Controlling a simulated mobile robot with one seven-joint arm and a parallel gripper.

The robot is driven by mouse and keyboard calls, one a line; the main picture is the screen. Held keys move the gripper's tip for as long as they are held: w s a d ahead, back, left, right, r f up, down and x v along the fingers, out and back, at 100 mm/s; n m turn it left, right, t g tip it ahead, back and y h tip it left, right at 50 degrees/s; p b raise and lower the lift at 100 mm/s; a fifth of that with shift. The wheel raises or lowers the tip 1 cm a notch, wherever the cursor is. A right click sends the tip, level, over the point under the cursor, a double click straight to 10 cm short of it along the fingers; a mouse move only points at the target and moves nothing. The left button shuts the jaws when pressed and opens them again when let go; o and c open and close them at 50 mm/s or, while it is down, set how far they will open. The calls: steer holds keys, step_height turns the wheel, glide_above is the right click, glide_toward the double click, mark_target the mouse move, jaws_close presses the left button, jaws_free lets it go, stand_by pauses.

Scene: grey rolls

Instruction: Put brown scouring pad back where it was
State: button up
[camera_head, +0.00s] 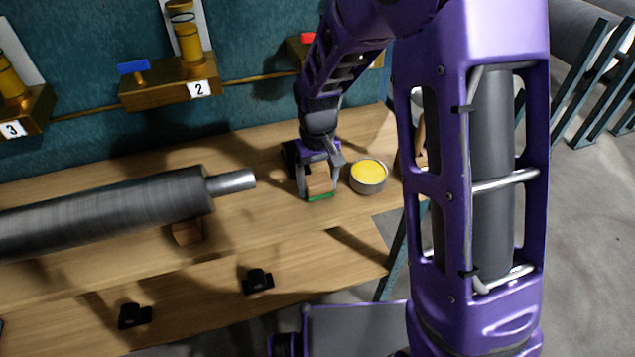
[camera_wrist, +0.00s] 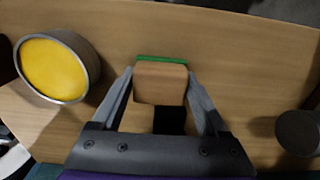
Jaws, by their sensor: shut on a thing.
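The brown scouring pad (camera_head: 319,186) is a small brown block with a green layer along its lower edge. My gripper (camera_head: 319,178) is shut on it, with one finger on each side. In the wrist view the pad (camera_wrist: 161,82) sits between the fingertips of my gripper (camera_wrist: 162,88), its green edge on the far side. The pad is at the right end of the wooden table (camera_head: 270,215), at or just above its top; I cannot tell whether it touches.
A round metal tin with yellow contents (camera_head: 368,175) stands close to the right of the pad. A big grey roll (camera_head: 110,212) with a shaft lies to the left. Black brackets (camera_head: 258,281) sit on the lower shelf.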

mark_target(317, 179)
steer(key=shift+f, duration=0.2)
steer(key=o, duration=1.1)
steer(key=shift+r, duration=0.1)
steer(key=shift+r, duration=0.1)
step_height(317, 179, up, 12)
steer(key=shift+r+p, duration=0.1)
steer(key=shift+p, duration=1.05)
